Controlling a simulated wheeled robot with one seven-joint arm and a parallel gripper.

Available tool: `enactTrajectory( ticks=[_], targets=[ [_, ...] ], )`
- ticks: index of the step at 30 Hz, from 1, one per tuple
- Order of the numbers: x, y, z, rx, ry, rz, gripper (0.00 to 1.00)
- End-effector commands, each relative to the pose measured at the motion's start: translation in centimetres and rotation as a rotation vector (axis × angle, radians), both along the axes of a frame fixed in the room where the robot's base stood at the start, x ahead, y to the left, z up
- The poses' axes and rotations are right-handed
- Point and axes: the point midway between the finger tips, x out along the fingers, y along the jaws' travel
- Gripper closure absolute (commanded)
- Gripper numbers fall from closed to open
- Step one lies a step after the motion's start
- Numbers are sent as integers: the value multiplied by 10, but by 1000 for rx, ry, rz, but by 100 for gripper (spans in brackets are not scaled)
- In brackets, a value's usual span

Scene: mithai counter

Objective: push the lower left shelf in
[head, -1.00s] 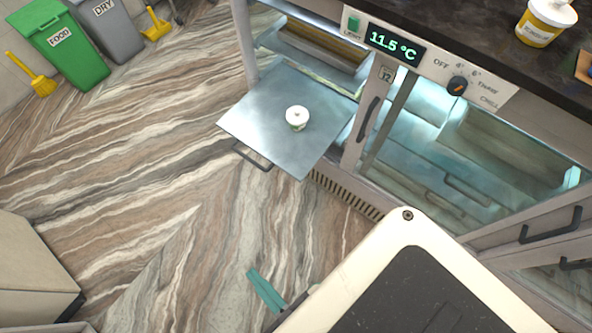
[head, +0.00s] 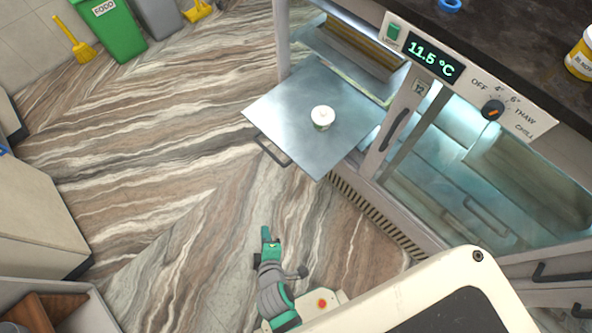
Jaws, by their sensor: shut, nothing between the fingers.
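The lower left shelf (head: 290,112) is a flat metal sheet pulled out of the left side of the glass-fronted cabinet, over the floor. A dark bar handle (head: 272,150) is on its front edge. A small white-lidded tub (head: 322,117) stands upright on the shelf. My gripper (head: 265,234), with green fingers, is at the lower middle of the head view, over the floor. It is shut and empty, apart from the shelf and nearer to me than its handle.
The cabinet's right side has a glass door (head: 440,165) with a control panel (head: 470,80) above reading 11.5 °C. Bins (head: 112,28) and a yellow broom (head: 72,38) stand at the back left. A beige cabinet (head: 35,215) is at left. The floor between is clear.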

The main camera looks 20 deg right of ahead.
Motion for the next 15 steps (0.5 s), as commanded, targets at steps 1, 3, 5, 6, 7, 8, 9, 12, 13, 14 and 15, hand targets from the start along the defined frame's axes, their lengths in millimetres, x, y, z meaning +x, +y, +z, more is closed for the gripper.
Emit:
enactTrajectory(
  ticks=[1, 3, 5, 6, 7, 8, 9, 12, 13, 14, 15],
  targets=[
    [17, -4, -7, -87, 40, 35, 100],
    [34, -12, -17, -212, 115, 83, 100],
    [48, -20, -22, -316, 181, 123, 100],
    [57, -25, -24, -383, 227, 148, 100],
    [64, -29, -25, -433, 262, 167, 100],
    [71, -33, -25, -481, 297, 186, 100],
    [79, -38, -25, -543, 347, 210, 100],
    [100, -52, -18, -684, 477, 263, 100],
    [105, -56, -15, -721, 515, 278, 100],
    [110, -59, -11, -756, 553, 294, 100],
    [117, -63, -6, -796, 602, 311, 100]
  ],
)
